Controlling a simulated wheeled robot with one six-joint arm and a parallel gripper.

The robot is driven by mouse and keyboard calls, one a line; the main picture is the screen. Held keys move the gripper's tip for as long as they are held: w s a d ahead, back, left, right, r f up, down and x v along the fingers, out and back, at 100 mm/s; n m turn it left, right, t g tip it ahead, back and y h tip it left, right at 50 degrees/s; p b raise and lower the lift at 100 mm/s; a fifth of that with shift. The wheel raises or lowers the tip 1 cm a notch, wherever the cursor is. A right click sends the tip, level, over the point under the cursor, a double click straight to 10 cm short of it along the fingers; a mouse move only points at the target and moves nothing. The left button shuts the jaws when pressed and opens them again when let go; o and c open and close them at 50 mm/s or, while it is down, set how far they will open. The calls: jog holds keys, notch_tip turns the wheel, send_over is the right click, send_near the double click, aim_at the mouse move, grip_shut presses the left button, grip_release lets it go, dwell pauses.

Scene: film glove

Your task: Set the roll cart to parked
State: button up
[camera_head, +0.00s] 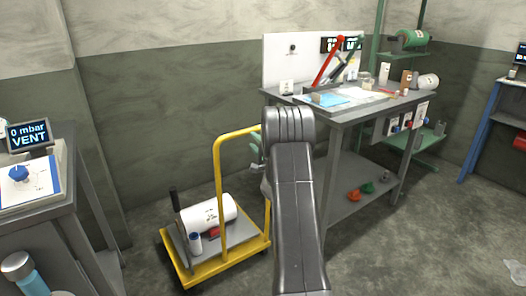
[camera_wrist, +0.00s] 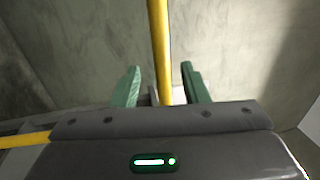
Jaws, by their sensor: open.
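The roll cart (camera_head: 195,275) stands on the floor left of the workbench, a yellow frame with a grey deck and a tall yellow handle (camera_head: 219,185). A white roll (camera_head: 208,213) lies on its deck, and a dark upright lever or post (camera_head: 174,198) stands at its left side. My gripper (camera_head: 256,150), with green fingers, is at the right part of the handle, mostly hidden behind my arm. In the wrist view my gripper (camera_wrist: 160,82) is open, with a yellow bar (camera_wrist: 158,40) between the fingers; I cannot tell whether they touch.
A small blue-and-white can (camera_head: 195,243) and a red item (camera_head: 213,233) are on the cart. The grey workbench (camera_head: 345,115) with tools is at right. A table (camera_head: 85,195) with a "0 mbar VENT" display (camera_head: 29,135) is at left. Floor is open left of the cart.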

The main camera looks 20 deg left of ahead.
aim_at(245, 132)
jog(key=v, duration=0.6)
dwell(0.3)
jog(key=x, duration=1.3)
jog(key=shift+w+a, duration=0.2)
jog(key=shift+a, duration=0.1)
jog(key=shift+d, duration=0.1)
